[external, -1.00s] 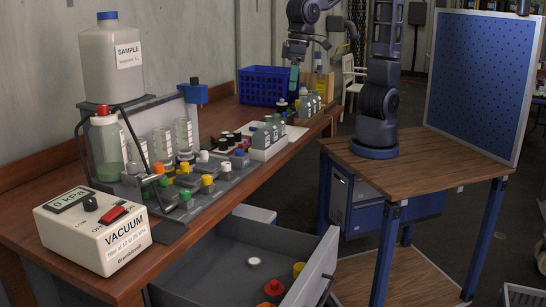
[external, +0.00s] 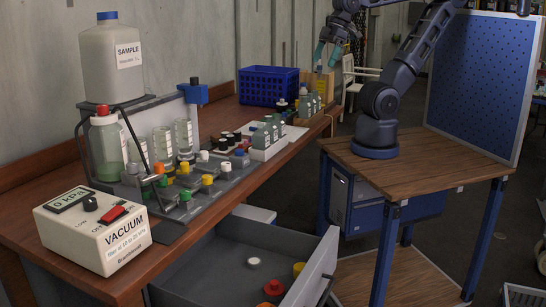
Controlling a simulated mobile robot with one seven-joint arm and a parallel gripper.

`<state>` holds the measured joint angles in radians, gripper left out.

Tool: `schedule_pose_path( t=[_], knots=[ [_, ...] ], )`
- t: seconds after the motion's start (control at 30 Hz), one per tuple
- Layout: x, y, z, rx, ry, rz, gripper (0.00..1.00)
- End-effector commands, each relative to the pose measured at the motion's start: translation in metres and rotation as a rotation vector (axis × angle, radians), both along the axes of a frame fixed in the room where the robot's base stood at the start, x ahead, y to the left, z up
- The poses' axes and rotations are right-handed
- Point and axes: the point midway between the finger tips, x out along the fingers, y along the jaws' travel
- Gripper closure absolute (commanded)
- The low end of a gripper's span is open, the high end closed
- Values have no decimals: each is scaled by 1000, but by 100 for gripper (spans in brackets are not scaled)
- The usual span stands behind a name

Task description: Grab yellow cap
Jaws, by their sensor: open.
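Several yellow caps show in the external view. One yellow cap (external: 207,180) and another yellow cap (external: 184,168) are in the grey rack on the wooden bench. A third yellow cap (external: 299,267) lies in the open drawer, close to its front panel. My gripper (external: 327,57) is open, with teal fingertips apart and nothing seen between them. It is in the air over the far end of the bench, well away from these caps.
The open grey drawer (external: 215,272) also holds a white cap (external: 253,261) and a red cap (external: 273,287). A vacuum box (external: 95,232) stands at the bench's near end. A blue basket (external: 268,85) and several bottles (external: 308,104) stand toward the far end.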

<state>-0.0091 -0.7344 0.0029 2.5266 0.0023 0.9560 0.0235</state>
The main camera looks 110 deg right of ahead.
Motion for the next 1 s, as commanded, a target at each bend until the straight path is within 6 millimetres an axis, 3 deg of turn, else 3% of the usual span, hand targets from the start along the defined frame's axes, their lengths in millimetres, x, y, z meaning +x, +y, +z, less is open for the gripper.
schedule_pose_path(
  t=[0.43, 0.47, 0.63, 1.0],
  knots=[
    [-7, -3, -1, -12, -7, 12, 0],
    [-7, -3, -1, -12, -7, 12, 2],
    [-7, -3, -1, -10, -7, 12, 34],
    [-1, -1, -2, -19, -1, 32, 34]
  ],
)
